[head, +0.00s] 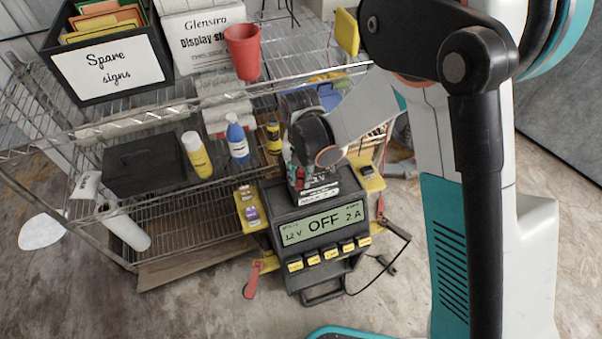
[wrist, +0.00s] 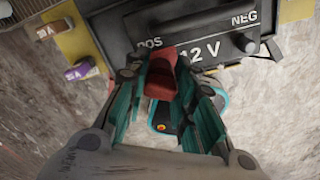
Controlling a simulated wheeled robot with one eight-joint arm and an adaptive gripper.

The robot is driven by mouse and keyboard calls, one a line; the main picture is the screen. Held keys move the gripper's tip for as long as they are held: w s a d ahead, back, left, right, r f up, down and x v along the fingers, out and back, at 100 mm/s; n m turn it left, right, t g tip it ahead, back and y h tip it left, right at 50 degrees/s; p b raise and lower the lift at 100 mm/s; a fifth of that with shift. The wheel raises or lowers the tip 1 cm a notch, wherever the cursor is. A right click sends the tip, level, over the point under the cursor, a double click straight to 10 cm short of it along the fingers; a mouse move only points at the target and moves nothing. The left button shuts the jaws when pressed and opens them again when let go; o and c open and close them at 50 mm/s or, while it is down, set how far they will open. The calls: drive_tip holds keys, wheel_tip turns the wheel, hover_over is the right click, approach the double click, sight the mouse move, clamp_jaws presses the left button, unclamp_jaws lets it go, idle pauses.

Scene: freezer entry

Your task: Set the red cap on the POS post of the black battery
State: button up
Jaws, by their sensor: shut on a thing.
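The black battery (head: 318,193) sits on top of a dark charger (head: 330,258). In the wrist view the battery (wrist: 200,22) shows its POS, NEG and 12 V lettering. My gripper (wrist: 160,78) is shut on the red cap (wrist: 162,76), which lies between its teal fingers. The cap is just below the POS lettering in the wrist view. The POS post is hidden, and I cannot tell whether the cap touches it. In the head view my gripper (head: 299,172) is directly over the battery and hides part of it.
Yellow trays flank the charger; the left one (wrist: 75,42) holds fuses. A red clamp (head: 252,280) and a black clamp (head: 396,232) hang at its sides. A wire rack (head: 180,225) behind holds bottles, a red cup (head: 243,52) and a sign box (head: 108,60).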

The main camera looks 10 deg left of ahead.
sight(301, 170)
drive_tip(key=shift+f, duration=0.6)
drive_tip(key=o, duration=0.9)
wheel_tip(301, 170, up, 12)
idle(0.5)
